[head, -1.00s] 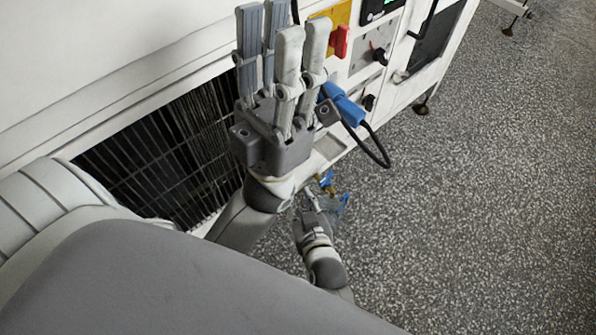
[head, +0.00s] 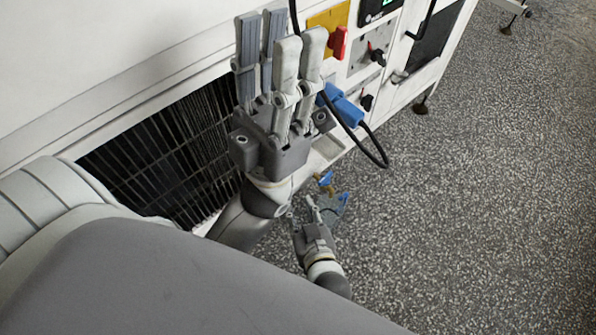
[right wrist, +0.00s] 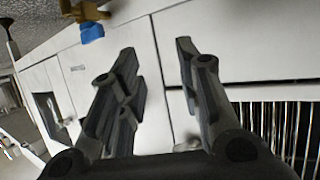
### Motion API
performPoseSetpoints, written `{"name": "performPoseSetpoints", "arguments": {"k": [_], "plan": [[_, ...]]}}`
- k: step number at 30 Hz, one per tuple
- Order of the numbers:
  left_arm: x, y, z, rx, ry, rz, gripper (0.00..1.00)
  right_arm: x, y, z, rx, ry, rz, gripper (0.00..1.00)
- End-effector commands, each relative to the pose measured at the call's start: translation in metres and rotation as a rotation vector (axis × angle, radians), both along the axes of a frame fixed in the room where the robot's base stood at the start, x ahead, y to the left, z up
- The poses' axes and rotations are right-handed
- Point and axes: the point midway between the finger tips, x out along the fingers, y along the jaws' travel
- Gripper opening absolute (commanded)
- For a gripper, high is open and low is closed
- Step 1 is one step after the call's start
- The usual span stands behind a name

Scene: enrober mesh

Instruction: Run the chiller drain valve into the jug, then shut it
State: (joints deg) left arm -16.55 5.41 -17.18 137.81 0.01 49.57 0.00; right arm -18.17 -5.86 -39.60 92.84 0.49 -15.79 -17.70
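The drain valve (head: 326,181) shows in the head view below the white machine's lower edge, with brass and blue parts. In the right wrist view the brass body and blue part of the valve (right wrist: 92,29) are at the top left, apart from my fingers. A clear, bluish vessel, apparently the jug (head: 335,209), is just below the valve in the head view, partly hidden by my right gripper. My right gripper (head: 302,207) is beside it, open and empty; its fingers (right wrist: 156,62) stand apart in the right wrist view. My left gripper (head: 280,55) is raised before the machine, fingers apart and empty.
The white machine (head: 95,50) has a dark louvred grille (head: 165,150), a red switch on a yellow plate (head: 338,42), black knobs and a blue connector (head: 343,104) with a looping black cable (head: 383,160). The speckled floor (head: 480,210) at right is clear.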

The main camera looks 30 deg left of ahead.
Motion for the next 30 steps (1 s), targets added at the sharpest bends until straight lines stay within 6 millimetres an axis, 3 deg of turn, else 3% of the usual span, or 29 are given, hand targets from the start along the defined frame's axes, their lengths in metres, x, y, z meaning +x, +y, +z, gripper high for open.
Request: {"name": "performPoseSetpoints", "arguments": {"k": [9,21,24,27,29,30], "plan": [[0.000,0.000,0.000,0.000,-0.001,0.000,0.32,-0.026,-0.025,0.012,-0.006,0.000,0.004,0.32],[0.000,0.000,0.000,0.000,-0.001,0.000,0.32,-0.030,-0.029,0.014,-0.006,0.001,0.004,0.32],[0.000,0.000,0.000,0.000,-0.001,0.000,0.32,-0.027,-0.030,0.018,0.000,-0.008,-0.002,0.21],[0.000,0.000,0.001,0.000,0.000,0.000,0.32,-0.010,-0.041,0.041,0.046,-0.067,-0.044,0.08],[-0.001,0.000,0.001,-0.001,0.000,-0.001,0.32,0.009,-0.055,0.069,0.100,-0.142,-0.093,0.00],[-0.001,0.000,0.002,-0.001,0.000,-0.001,0.32,0.023,-0.067,0.096,0.149,-0.209,-0.132,0.00]]}}
